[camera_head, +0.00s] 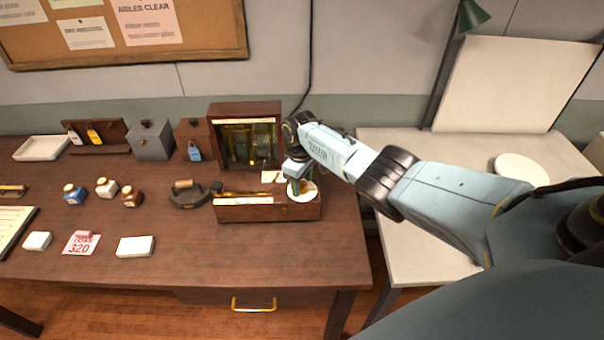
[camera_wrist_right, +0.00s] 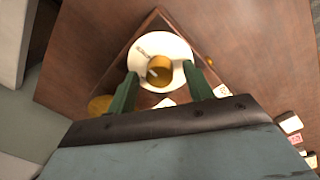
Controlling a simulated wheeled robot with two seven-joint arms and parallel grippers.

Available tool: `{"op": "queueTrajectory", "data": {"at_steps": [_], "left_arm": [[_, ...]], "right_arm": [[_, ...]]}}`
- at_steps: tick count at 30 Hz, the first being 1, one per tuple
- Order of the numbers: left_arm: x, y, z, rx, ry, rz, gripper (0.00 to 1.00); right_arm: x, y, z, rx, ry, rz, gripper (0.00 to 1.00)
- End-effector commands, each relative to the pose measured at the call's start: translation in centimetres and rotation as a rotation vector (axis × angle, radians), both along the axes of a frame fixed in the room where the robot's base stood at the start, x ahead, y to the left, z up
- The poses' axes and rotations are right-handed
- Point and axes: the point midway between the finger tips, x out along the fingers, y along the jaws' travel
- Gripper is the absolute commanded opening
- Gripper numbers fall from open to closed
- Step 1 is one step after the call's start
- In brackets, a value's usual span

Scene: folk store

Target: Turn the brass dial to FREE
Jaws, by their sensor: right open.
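The brass dial (camera_wrist_right: 159,70) is a round knob on a white disc (camera_wrist_right: 180,48) in the right wrist view. In the head view the white disc (camera_head: 309,193) shows at the right end of a long wooden box (camera_head: 265,212), and my gripper partly hides it. My right gripper (camera_wrist_right: 159,84) is open, with its green fingers on either side of the dial, apparently apart from it. In the head view my right gripper (camera_head: 297,186) is over the disc. Marks on the disc are too small to read. My left gripper is not in view.
A wooden case with a glass front (camera_head: 215,155) stands behind the box. A flat iron (camera_head: 188,195) and small bottles (camera_head: 131,198) are to the left. A white table (camera_head: 415,270) is at the right.

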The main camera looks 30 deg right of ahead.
Motion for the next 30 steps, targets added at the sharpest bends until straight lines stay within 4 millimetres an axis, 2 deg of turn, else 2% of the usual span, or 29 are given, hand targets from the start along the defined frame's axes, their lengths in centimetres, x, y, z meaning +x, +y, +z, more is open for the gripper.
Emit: {"op": "queueTrajectory", "data": {"at_steps": [8, 18, 21, 25, 30], "left_arm": [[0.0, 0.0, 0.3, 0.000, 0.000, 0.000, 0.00], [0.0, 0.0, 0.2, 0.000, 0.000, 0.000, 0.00], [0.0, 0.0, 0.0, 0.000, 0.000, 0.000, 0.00], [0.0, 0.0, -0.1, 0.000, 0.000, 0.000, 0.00], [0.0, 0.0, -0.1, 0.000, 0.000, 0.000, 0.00]], "right_arm": [[0.0, 0.0, 2.7, -0.001, -0.003, 0.001, 0.51], [-0.1, 0.3, 9.8, -0.001, -0.005, 0.000, 0.51], [-0.2, 0.3, 11.4, -0.001, -0.003, -0.001, 0.51], [-0.2, 0.4, 12.7, 0.000, -0.002, -0.002, 0.51], [-0.3, 0.5, 13.3, -0.001, -0.001, -0.002, 0.51]]}}
